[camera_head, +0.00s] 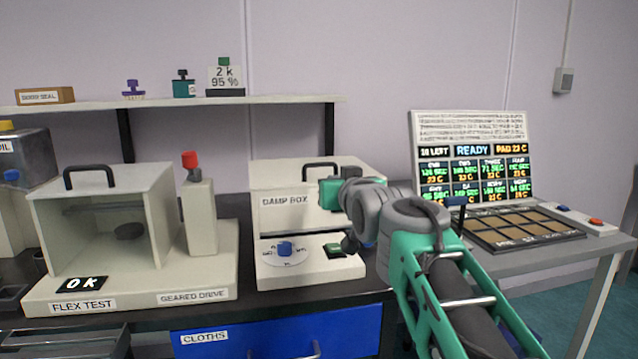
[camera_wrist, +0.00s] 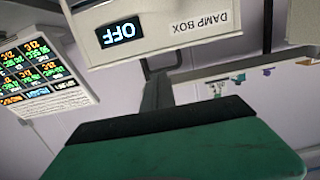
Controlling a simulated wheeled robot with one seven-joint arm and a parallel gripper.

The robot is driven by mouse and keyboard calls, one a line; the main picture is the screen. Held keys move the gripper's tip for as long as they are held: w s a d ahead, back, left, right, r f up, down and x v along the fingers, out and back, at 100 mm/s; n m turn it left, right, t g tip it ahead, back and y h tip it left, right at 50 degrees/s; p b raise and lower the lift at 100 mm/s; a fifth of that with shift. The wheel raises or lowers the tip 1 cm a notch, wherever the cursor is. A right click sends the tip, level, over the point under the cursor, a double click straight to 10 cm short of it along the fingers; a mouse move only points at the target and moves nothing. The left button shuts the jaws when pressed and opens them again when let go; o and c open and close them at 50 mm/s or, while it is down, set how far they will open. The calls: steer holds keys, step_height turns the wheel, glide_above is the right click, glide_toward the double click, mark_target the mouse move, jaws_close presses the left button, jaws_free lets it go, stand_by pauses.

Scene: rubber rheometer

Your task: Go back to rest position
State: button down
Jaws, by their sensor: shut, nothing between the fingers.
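My gripper (camera_head: 333,193) is in front of the damp box (camera_head: 285,217), at the right part of its front in the head view. Its fingers are shut with nothing held. In the wrist view my gripper (camera_wrist: 157,92) shows as a green body with a dark edge and narrow fingers. That view is upside down, and the damp box (camera_wrist: 160,25) there has a display reading OFF. My arm reaches in from the lower right and hides part of the box's right side.
A flex test machine (camera_head: 130,235) with an OK sign stands at left on the bench. A shelf (camera_head: 290,101) with small items runs above. A board reading READY (camera_head: 472,150) and a tray of pads (camera_head: 515,228) are on a side table at right. The blue cloths drawer (camera_head: 270,338) is below.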

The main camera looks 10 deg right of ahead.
steer(key=s+a+f+g+p, duration=0.1)
steer(key=s+g+p, duration=0.5)
steer(key=s+p, duration=0.8)
steer(key=s+a+f+g+p, duration=0.2)
steer(key=s+g+p, duration=0.5)
steer(key=s+p, duration=0.7)
steer(key=p, duration=0.5)
steer(key=shift+s+a+f, duration=0.15)
steer(key=shift+s+a, duration=0.05)
steer(key=shift+a, duration=0.15)
